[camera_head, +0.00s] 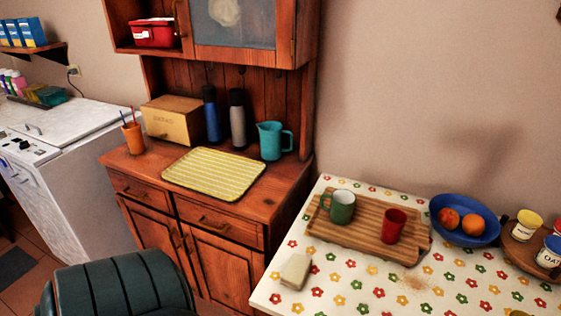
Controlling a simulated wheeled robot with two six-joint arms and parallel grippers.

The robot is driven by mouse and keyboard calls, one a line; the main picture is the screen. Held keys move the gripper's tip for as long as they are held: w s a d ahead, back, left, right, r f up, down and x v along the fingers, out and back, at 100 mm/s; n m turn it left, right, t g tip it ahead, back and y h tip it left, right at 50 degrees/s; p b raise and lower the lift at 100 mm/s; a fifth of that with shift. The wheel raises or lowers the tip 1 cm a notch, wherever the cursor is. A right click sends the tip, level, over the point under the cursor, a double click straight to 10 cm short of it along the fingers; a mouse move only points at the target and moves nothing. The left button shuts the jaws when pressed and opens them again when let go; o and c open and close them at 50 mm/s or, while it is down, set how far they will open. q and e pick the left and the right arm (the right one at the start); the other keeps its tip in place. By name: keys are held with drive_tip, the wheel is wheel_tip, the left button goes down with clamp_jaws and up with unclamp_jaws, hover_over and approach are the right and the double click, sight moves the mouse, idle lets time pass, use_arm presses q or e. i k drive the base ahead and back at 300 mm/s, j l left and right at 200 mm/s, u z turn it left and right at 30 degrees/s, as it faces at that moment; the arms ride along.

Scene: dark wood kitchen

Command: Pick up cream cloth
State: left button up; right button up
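The cream cloth (296,271) lies as a small folded block on the flowered table (345,290), near its left front edge. It is in front of the wooden tray, apart from it, and nothing covers it. Neither of my grippers shows in the head view.
A wooden tray (350,232) holds a green mug (342,207) and a red cup (393,226). A blue bowl (463,235) with fruit stands to its right. Brown crumbs (412,281) lie in front. A dark green padded seat (120,288) stands left of the table, before a wooden cabinet (222,258).

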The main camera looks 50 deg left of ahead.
sight(295, 275)
drive_tip(key=j+u, duration=0.1)
drive_tip(key=u, duration=0.35)
drive_tip(key=i+u, duration=0.15)
drive_tip(key=u, duration=0.3)
drive_tip(key=i+j+u, duration=0.1)
drive_tip(key=u, duration=0.35)
